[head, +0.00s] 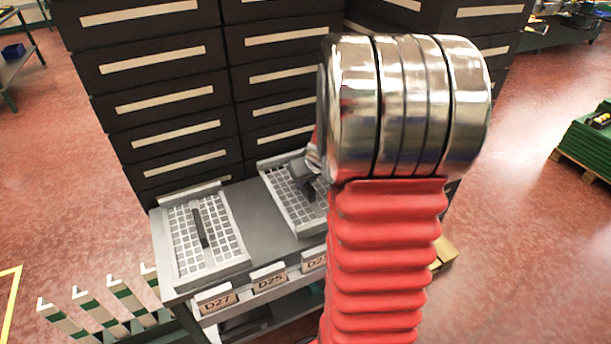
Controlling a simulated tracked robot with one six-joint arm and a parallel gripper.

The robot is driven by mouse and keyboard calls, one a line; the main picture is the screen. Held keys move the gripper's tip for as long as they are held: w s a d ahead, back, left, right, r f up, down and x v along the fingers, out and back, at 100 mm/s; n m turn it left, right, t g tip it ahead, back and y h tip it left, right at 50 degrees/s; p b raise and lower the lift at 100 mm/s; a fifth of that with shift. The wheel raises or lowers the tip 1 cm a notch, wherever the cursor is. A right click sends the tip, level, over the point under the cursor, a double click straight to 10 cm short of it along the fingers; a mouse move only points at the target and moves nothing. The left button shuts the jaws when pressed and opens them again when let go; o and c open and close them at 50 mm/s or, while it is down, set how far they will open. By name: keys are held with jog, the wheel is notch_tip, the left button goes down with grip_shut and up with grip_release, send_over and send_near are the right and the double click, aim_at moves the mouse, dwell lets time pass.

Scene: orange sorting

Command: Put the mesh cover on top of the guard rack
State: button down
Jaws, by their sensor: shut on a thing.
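Two pale grey mesh covers with square grids and dark central bars show at the grey bench top. The left mesh cover (184,238) lies flat on the bench. The right mesh cover (283,205) is partly hidden behind my arm. My gripper (308,188) is over the right mesh cover, shut on its dark bar; its fingers are small and partly hidden. I cannot tell whether this cover touches the bench. A row of white and green slanted slats, which may be the guard rack (88,308), stands at the lower left, cut off by the frame.
The grey bench (240,215) has labelled tags D27 (217,300) and D25 (268,278) on its front. Dark drawer cabinets (165,100) stand close behind it. A green stack on a pallet (580,150) is at the far right. Red floor lies open on both sides.

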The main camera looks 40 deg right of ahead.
jog(key=shift+f, duration=1.25)
jog(key=c, duration=1.6)
grip_release()
jog(key=shift+c, duration=0.2)
jog(key=v, duration=1.3)
jog(key=shift+s+r, duration=0.15)
jog(key=shift+r, duration=0.15)
